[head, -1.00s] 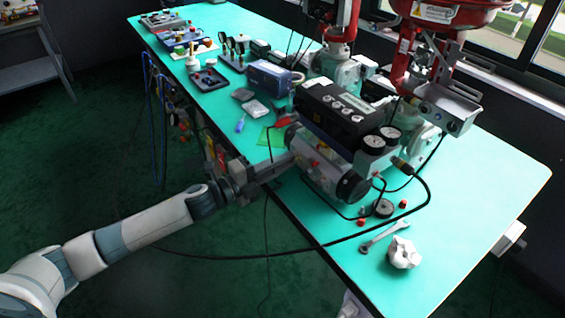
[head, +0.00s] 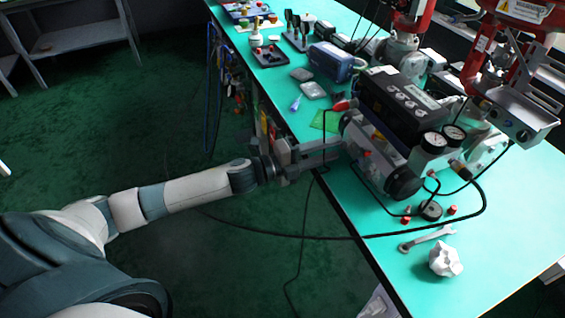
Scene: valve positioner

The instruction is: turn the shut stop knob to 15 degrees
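The valve positioner (head: 397,103), a black box with gauges, sits on top of a grey cylindrical actuator (head: 403,182) on the teal bench. A small red part (head: 368,153) shows on the side of the actuator that faces my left arm. I cannot tell whether it is the shut stop knob. My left gripper (head: 338,151) reaches over the bench's near edge, with its fingertips at or close to that side of the actuator. The spread of its fingers and any contact are too small to make out. My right gripper is not in view.
A wrench (head: 426,239), a white crumpled lump (head: 445,260) and small red caps lie on the bench (head: 500,230) at the front right. A black cable loops past the near edge. A blue case (head: 331,61) and red piping (head: 502,65) stand behind.

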